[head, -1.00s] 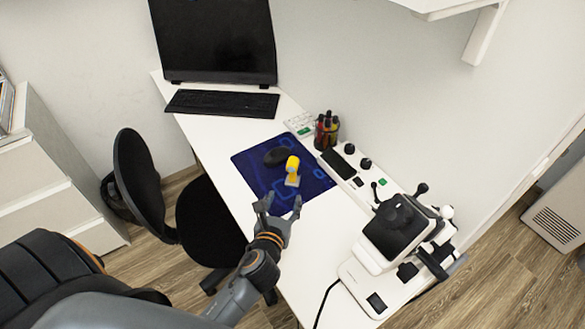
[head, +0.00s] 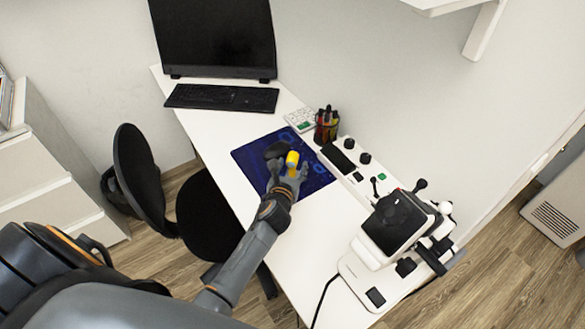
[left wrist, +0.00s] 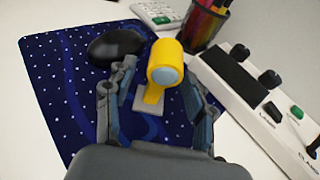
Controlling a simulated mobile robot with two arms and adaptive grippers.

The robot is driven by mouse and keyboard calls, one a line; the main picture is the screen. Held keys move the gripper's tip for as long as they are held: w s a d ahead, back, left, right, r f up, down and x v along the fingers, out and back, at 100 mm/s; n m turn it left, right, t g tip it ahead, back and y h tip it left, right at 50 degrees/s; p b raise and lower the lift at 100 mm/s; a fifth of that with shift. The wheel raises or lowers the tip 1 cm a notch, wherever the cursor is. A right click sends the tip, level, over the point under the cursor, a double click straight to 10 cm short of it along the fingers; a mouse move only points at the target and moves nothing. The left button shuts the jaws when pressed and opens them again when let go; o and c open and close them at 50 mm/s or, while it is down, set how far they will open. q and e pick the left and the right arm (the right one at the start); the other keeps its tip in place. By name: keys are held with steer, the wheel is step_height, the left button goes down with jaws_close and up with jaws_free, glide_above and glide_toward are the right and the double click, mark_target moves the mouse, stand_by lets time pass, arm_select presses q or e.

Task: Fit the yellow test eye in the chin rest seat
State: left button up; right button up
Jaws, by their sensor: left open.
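The yellow test eye (head: 292,159) stands on the dark blue mouse mat (head: 315,178). In the left wrist view the test eye (left wrist: 156,52) has a yellow barrel with a pale blue round face towards me, on a grey foot. My left gripper (head: 288,171) is open, with its fingers on either side of the test eye; it also shows in the left wrist view (left wrist: 162,80). I cannot tell whether a finger touches it. The white eye-test instrument (head: 364,262) stands at the desk's right end. I cannot make out its chin rest seat clearly.
A black mouse (left wrist: 116,47) lies just left of the test eye. A pen cup (head: 327,125), a calculator (head: 300,119) and a white control panel (head: 352,165) stand behind and to the right. A keyboard (head: 222,98) lies farther back. The white desk (head: 306,232) is bare before the instrument.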

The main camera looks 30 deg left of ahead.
arm_select(q)
jaws_close()
steer(key=shift+r, duration=0.2)
stand_by(0.5)
